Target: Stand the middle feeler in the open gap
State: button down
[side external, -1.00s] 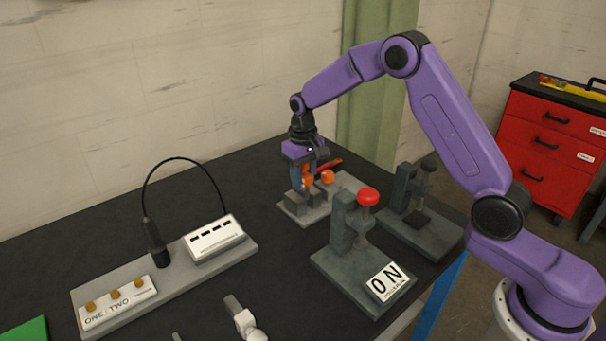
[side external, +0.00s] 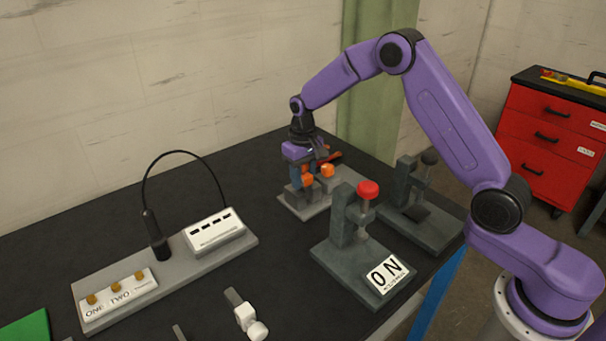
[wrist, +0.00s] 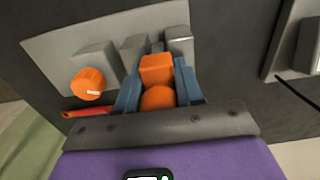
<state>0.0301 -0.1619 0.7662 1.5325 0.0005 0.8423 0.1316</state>
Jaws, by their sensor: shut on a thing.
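My gripper (side external: 301,184) is over the grey gap fixture (side external: 337,200) at the back of the table. Its blue fingers (wrist: 157,90) are shut on an orange piece (wrist: 157,68), which I take to be the feeler's grip. A rounded orange part (wrist: 158,98) shows just behind it, between the fingers. Grey blocks (wrist: 95,59) stand on the fixture plate (wrist: 55,55), with another block (wrist: 180,42) on the other side. The held piece is close to the blocks. Its lower end and the gap are hidden, so I cannot tell whether it is seated.
An orange knob (wrist: 87,83) is beside the blocks, near a red-orange handle (wrist: 85,113). A red-topped stand (side external: 350,240) and a dark-topped stand (side external: 420,205) are to the right. A grey board with a white box (side external: 214,232) is at left.

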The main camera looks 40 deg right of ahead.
jog(key=shift+f, duration=0.1)
jog(key=c, duration=0.6)
grip_release()
jog(key=shift+c, duration=0.2)
notch_tip(320, 180, up, 11)
jog(key=shift+f, duration=0.1)
jog(key=s+a+n, duration=0.6)
jog(key=s+n, duration=0.2)
jog(key=s, duration=0.4)
jog(key=s+a+n, duration=0.7)
jog(key=s+n, duration=0.1)
jog(key=s, duration=0.5)
jog(key=shift+d+r, duration=0.1)
jog(key=shift+r, duration=0.1)
